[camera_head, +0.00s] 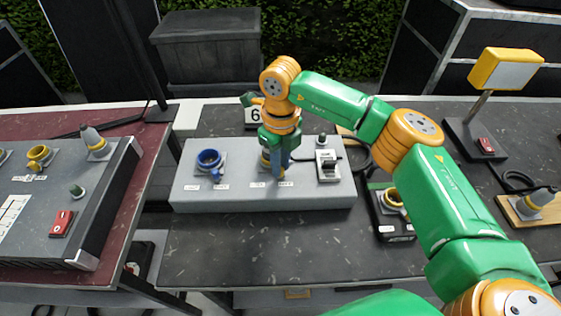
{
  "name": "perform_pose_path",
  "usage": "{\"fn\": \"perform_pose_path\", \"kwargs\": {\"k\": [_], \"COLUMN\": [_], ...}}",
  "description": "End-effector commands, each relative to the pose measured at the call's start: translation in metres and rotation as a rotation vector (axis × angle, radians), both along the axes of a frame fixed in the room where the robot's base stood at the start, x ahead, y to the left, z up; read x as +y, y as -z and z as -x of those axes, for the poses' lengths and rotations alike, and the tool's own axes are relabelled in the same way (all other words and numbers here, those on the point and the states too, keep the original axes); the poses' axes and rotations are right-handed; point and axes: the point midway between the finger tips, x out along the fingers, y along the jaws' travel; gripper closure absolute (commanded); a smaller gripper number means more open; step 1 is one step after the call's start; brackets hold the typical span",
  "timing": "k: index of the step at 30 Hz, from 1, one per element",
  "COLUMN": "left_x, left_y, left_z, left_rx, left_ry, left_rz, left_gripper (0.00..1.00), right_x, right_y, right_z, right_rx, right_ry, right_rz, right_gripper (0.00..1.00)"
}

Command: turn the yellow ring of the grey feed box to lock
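The light grey feed box (230,198) lies in the middle of the dark table. A blue ring socket (209,160) sits on its left part. A bit of a yellow ring (264,161) shows beside my gripper, right of the blue one; most of it is hidden. My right arm reaches in from the right, and my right gripper (277,167) points down at this yellow ring. The fingers are too small and overlapped to tell whether they are open or touch the ring. My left gripper is out of view.
A black and white switch (328,165) sits on the box's right part. A number 6 sign (252,115) stands behind it.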

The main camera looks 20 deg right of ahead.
Motion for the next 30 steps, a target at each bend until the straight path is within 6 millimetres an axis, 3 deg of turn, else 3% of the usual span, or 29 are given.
{"fn": "perform_pose_path", "kwargs": {"k": [14,30], "left_x": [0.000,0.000], "left_y": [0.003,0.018], "left_z": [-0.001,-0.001], "left_rx": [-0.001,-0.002], "left_ry": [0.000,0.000], "left_rz": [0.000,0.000], "left_gripper": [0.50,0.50], "right_x": [0.004,0.026], "right_y": [0.001,0.001], "right_z": [0.000,-0.003], "right_rx": [-0.001,-0.003], "right_ry": [0.065,0.512], "right_rz": [0.000,-0.002], "right_gripper": [1.00,1.00]}}
